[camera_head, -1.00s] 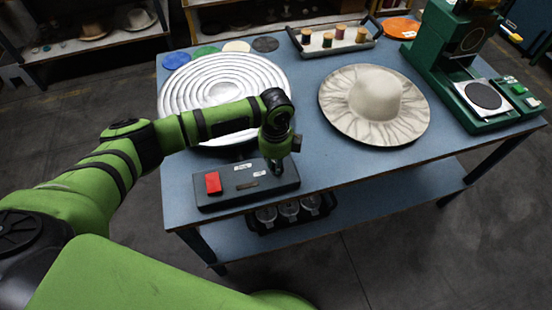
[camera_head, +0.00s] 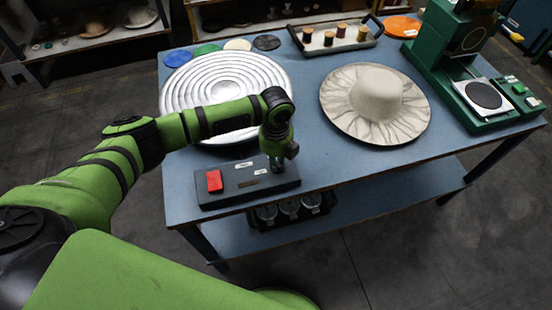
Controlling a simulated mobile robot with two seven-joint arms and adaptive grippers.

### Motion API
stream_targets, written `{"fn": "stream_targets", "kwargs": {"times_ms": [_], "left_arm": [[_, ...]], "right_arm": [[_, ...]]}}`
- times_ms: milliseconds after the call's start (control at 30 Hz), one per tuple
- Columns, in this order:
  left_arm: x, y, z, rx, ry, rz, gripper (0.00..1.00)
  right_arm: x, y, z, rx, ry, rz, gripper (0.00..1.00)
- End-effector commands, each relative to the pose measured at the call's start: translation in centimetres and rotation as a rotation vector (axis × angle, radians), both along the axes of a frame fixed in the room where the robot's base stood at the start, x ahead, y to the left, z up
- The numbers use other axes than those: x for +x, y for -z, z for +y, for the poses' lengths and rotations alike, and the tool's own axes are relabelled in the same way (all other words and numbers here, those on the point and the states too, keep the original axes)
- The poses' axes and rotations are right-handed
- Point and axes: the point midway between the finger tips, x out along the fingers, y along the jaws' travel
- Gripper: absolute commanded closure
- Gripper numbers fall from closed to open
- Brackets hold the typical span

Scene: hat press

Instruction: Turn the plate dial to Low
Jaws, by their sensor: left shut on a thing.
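The dark control box (camera_head: 232,190) sits at the front left edge of the blue table. It has a red switch (camera_head: 214,181) on its left and small pale labels in its middle. My left gripper (camera_head: 278,168) points down over the right end of the box and is shut on the plate dial there. The dial itself is hidden by the gripper, so its setting cannot be read. The round ringed metal plate (camera_head: 180,97) lies behind the box, partly covered by my left arm. My right gripper is not in view.
A cream wide-brimmed hat (camera_head: 376,97) lies right of the box. A green press machine (camera_head: 440,62) stands at the table's right. A tray with spools (camera_head: 319,48) and coloured discs (camera_head: 208,50) are at the back. The table (camera_head: 330,165) is bare between box and hat.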

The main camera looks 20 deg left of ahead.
Motion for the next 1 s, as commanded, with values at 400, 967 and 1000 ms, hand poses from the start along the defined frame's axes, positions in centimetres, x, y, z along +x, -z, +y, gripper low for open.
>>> {"fn": "stream_targets", "kwargs": {"times_ms": [400,967,1000], "left_arm": [[0.0,-0.1,-0.1,-0.001,0.011,0.000,1.00],[0.1,-1.3,0.0,-0.001,0.008,-0.002,0.56],[0.1,-1.9,0.0,-0.003,0.009,-0.003,0.56]], "right_arm": [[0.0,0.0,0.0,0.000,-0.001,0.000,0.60],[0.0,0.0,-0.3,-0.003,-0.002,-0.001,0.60],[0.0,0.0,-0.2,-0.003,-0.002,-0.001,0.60]]}}
